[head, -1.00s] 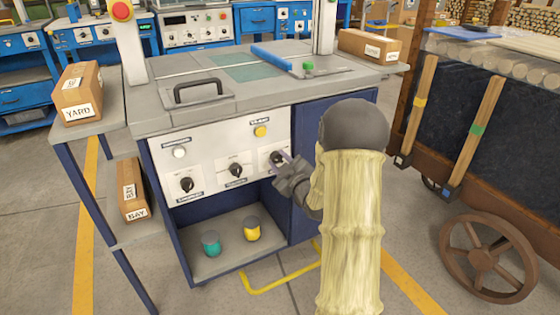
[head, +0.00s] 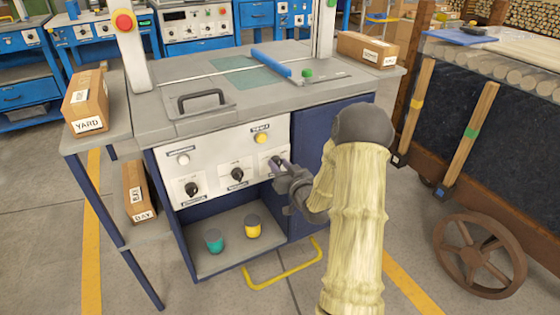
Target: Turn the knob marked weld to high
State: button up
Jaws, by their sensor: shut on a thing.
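The white control panel (head: 214,165) on the front of the blue-grey machine carries three black knobs in a row. The left knob (head: 191,189) and the middle knob (head: 236,175) are uncovered, with labels below them too small to read. My gripper (head: 279,163) reaches in from the right and is shut on the right knob. The fingers mostly hide that knob, its pointer and its label, so I cannot tell its setting or confirm which knob reads weld.
A white button (head: 183,160) and a yellow button (head: 261,138) sit above the knobs. An open shelf below holds a teal pot (head: 214,241) and a yellow-topped pot (head: 253,227). A yellow floor rail (head: 285,271) and a wheeled wood cart (head: 455,150) stand nearby.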

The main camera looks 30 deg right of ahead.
jog(key=m+p, duration=0.4)
jog(key=m, duration=0.2)
jog(key=shift+d+r+m+p, duration=0.1)
jog(key=shift+m+p, duration=0.2)
jog(key=shift+p, duration=0.1)
jog(key=m+p, duration=0.2)
jog(key=m, duration=0.1)
jog(key=shift+p, duration=0.3)
jog(key=shift+m+p, duration=0.75)
jog(key=shift+m, duration=0.55)
jog(key=shift+f, duration=0.25)
jog(key=o, duration=1)
jog(key=shift+r, duration=0.1)
jog(key=shift+s, duration=0.1)
jog(key=s+p, duration=0.1)
jog(key=s, duration=1)
jog(key=s+p, duration=0.1)
jog(key=s, duration=0.5)
jog(key=shift+s+d+p, duration=0.15)
jog(key=shift+d+p, duration=0.1)
jog(key=shift+p, duration=0.1)
